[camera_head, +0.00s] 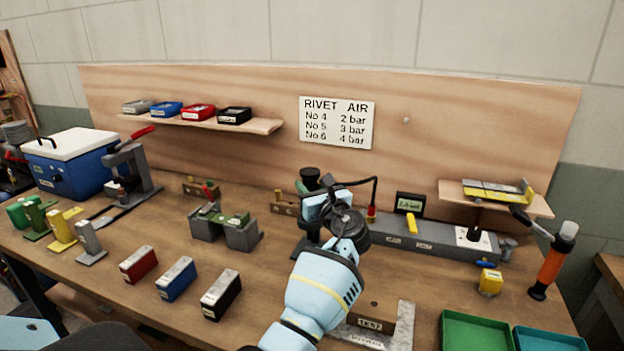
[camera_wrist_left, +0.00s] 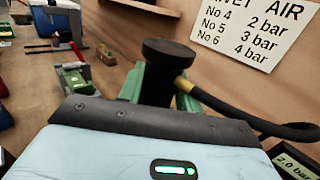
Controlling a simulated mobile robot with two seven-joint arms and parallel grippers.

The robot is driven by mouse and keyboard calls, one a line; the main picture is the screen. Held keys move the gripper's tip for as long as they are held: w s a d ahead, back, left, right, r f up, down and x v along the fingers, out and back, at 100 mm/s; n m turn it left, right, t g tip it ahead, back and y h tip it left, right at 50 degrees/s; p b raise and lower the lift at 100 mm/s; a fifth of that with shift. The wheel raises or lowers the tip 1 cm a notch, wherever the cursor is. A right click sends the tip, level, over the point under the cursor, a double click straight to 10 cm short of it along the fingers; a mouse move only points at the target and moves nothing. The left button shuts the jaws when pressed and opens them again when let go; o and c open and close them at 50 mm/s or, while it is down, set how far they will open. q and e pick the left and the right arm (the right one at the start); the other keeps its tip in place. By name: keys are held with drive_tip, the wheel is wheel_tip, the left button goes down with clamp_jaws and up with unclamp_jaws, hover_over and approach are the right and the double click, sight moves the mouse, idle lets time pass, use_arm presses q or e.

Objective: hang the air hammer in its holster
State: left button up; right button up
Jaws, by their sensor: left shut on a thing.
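My left gripper (camera_head: 318,207) is in the middle of the bench in the head view and is shut on the air hammer. The hammer's black round top (camera_head: 310,175) sticks up behind the gripper. In the left wrist view the air hammer (camera_wrist_left: 165,62) shows a wide black cap, green parts beside it and a brass fitting with a black hose. It looks roughly upright. My gripper and wrist hide its lower part, so I cannot tell whether it touches anything below. I cannot pick out the holster with certainty. My right gripper is not in view.
The hose ends at a red fitting (camera_head: 371,213) beside a pressure display (camera_head: 409,203); the display reads 2.0 bar. A grey rail (camera_head: 440,238) runs to the right. Red, blue and black blocks (camera_head: 221,294) stand at front left. An orange-bodied tool (camera_head: 552,265) stands right.

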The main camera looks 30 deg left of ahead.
use_arm(q)
drive_tip(key=shift+f, duration=0.65)
drive_tip(key=o, duration=1.1)
drive_tip(key=shift+o, duration=0.2)
drive_tip(key=shift+f, duration=0.15)
drive_tip(key=v, duration=0.8)
drive_tip(key=shift+a, duration=0.15)
